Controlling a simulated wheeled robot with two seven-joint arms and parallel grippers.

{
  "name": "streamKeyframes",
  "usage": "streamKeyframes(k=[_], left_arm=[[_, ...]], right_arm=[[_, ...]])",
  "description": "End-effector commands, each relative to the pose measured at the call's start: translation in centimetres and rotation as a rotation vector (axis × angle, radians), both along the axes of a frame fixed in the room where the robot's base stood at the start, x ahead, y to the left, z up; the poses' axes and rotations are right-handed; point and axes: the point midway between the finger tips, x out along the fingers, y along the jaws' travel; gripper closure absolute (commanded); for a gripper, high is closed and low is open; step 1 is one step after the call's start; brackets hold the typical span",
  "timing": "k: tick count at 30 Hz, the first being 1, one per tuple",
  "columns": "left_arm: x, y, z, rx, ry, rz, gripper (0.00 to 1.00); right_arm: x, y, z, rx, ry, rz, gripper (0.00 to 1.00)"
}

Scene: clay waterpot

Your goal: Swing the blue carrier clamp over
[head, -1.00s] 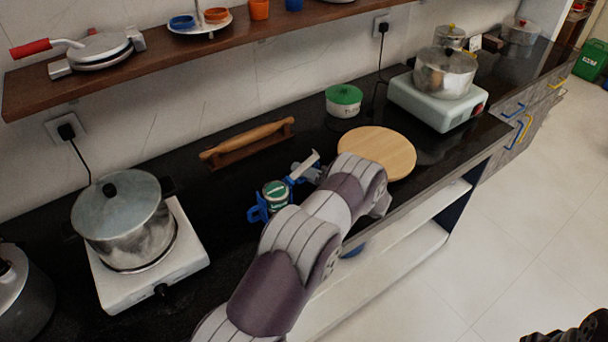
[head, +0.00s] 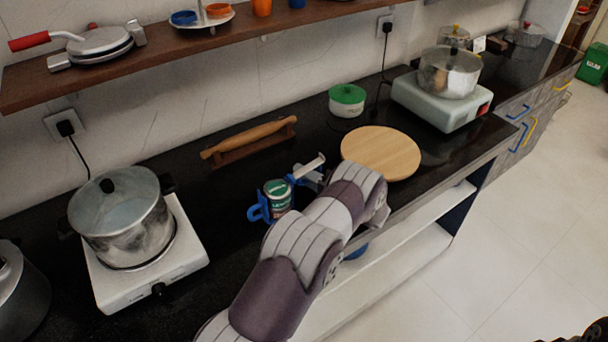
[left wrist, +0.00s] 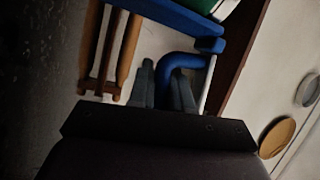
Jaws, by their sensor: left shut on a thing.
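The blue carrier clamp (head: 258,209) is beside and partly around a small green-labelled can (head: 277,194), above or on the dark counter; I cannot tell which. A pale bar with a blue end (head: 307,167) extends to the right of the can. My left gripper (head: 305,177) is at the right of the can, partly hidden by my forearm. In the left wrist view, its fingers (left wrist: 167,88) are shut on a bent blue part of the clamp (left wrist: 176,62). A dark part at the bottom right corner may be my right gripper (head: 597,333); its fingers cannot be made out.
A round wooden board (head: 381,153) lies right of the gripper. A rolling pin (head: 250,137) on its stand and a green-lidded pot (head: 347,100) are behind. A lidded pot (head: 122,225) on a white stove stands left. A shelf (head: 190,59) runs above.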

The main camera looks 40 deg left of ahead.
Motion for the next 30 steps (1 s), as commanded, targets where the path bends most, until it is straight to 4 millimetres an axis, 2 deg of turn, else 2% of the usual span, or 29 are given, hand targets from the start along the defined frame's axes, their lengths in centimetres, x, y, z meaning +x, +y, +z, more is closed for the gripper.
streamKeyframes(k=[2,3,4,13,21,24,30], left_arm=[[-0.1,0.0,-0.1,-0.001,0.004,0.001,1.0],[-0.1,0.0,-0.1,-0.001,0.004,0.001,0.78],[-0.1,0.0,-0.1,-0.001,0.004,0.001,0.75],[0.0,-0.3,-0.2,-0.001,0.001,-0.001,0.75],[0.4,-5.5,-1.1,-0.002,0.0,-0.002,0.75],[0.4,-6.8,-1.1,-0.001,0.001,0.0,0.75],[0.4,-7.4,-1.1,-0.002,0.003,0.002,0.75]], right_arm=[[0.0,0.0,0.0,0.0,0.0,0.0,0.57],[0.0,0.0,0.0,0.0,0.0,0.0,0.57],[0.0,0.0,0.0,0.0,0.0,0.0,0.57],[0.0,0.0,-0.1,0.0,0.0,0.0,0.57],[0.0,0.0,-1.3,0.0,0.0,0.0,0.57],[0.0,0.0,-1.6,0.0,0.0,0.0,0.57],[0.0,0.0,-1.5,0.0,0.0,0.0,0.57]])
